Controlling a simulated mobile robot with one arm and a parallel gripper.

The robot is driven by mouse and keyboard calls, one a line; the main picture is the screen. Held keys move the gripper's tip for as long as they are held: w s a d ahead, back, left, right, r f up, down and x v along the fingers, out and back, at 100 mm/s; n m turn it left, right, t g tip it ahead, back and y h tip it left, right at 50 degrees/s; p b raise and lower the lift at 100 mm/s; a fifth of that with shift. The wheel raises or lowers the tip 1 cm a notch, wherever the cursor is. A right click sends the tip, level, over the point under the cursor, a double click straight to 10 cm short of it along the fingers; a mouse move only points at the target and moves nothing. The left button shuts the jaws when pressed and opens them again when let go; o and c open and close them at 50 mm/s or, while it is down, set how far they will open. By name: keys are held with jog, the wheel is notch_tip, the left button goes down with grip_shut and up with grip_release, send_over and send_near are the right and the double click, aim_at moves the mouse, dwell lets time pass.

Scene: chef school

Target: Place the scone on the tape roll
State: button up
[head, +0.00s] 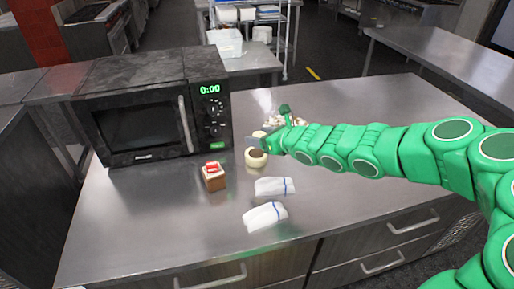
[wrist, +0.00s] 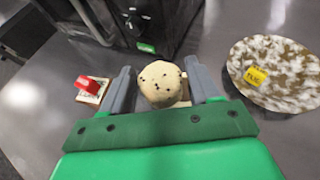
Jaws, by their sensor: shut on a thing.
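The scone (wrist: 160,82), round and pale with dark specks, is between the two grey fingers of my gripper (wrist: 163,88) in the wrist view. In the head view my gripper (head: 262,143) is shut on the scone (head: 259,134), which shows as a small cream patch partly hidden by the fingers. The tape roll (head: 257,161), cream with a dark centre, stands on the steel counter just below my gripper. In the wrist view only a pale edge shows under the scone, probably the tape roll. I cannot tell whether the scone touches it.
A black microwave (head: 140,122) stands at the left. A small box with a red top (head: 213,178) and two folded white cloths (head: 274,187) with blue stripes lie in front. A mottled round thing with a yellow label (wrist: 275,72) is at the right in the wrist view. The counter's right side is clear.

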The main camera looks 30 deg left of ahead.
jog(key=shift+w+a+f, duration=0.15)
jog(key=shift+w+a, duration=0.05)
jog(key=shift+a, duration=0.1)
send_over(257, 154)
jog(key=shift+f, duration=4.5)
jog(key=shift+f, duration=0.1)
jog(key=o, duration=1.1)
jog(key=shift+c, duration=0.2)
jog(key=v, duration=1.2)
